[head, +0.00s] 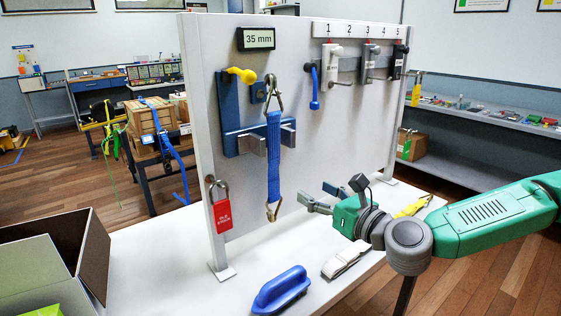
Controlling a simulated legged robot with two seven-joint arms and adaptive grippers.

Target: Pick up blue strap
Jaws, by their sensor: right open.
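The blue strap (273,165) hangs upright on the grey panel, with a metal hook at its top end and another at its bottom end. Its top hook hangs in front of a blue bracket (228,110) fixed to the panel. My right gripper (316,195) comes in from the right, low in front of the panel. Its fingers are apart and empty, pointing left, to the right of the strap's lower end and not touching it. My left gripper is not in view.
The panel (340,130) stands on a white table (180,285). A blue handled block (281,290), a folded white strap (345,258) and a yellow item (412,206) lie there. A red padlock (221,207) hangs at the panel's edge. An open box (95,255) stands at left.

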